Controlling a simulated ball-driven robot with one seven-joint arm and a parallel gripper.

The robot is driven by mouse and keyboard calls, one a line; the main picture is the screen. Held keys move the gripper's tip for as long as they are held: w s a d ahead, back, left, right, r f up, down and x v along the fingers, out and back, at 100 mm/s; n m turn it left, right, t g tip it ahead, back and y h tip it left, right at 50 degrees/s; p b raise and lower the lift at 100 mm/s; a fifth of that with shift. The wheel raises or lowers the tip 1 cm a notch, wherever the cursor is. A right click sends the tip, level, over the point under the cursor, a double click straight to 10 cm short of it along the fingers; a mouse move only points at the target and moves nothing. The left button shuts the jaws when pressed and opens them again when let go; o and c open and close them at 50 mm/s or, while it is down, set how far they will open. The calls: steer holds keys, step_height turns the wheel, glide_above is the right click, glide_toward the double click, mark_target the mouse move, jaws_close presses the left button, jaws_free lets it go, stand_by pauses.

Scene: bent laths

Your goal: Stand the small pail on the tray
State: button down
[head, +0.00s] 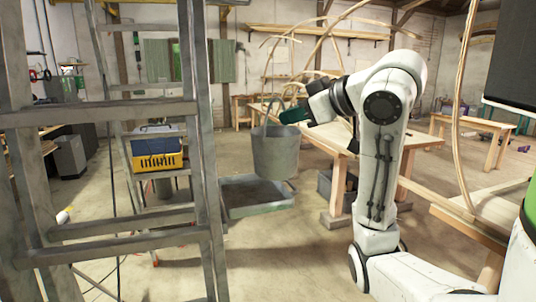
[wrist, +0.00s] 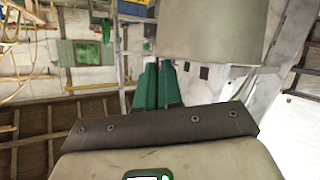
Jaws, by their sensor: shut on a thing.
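The small pail (head: 275,152) is grey metal and hangs upright in the air, its thin wire handle rising above it. My gripper (head: 286,117) has green fingers and is shut on the pail at its top right; whether on the rim or the handle I cannot tell. In the wrist view the green fingers (wrist: 157,84) are close together, with the pail (wrist: 210,30) large beside them. The grey tray (head: 262,211) is shallow and lies below the pail, whose bottom overlaps the tray's far part in the head view. The gap between them is unclear.
A grey ladder (head: 207,170) stands close at the left. Behind it, a yellow and blue crate (head: 156,160) sits on a stand. A wooden workbench (head: 335,140) is behind my arm, and bent laths (head: 462,110) arch at the right. The floor in front of the tray is clear.

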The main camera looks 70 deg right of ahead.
steer(key=w+d+f, duration=0.5)
steer(key=w+f, duration=0.2)
steer(key=f, duration=0.3)
steer(key=shift+f+p, duration=0.25)
steer(key=shift+p, duration=0.2)
steer(key=shift+f, duration=0.2)
steer(key=c, duration=1.3)
jaws_free()
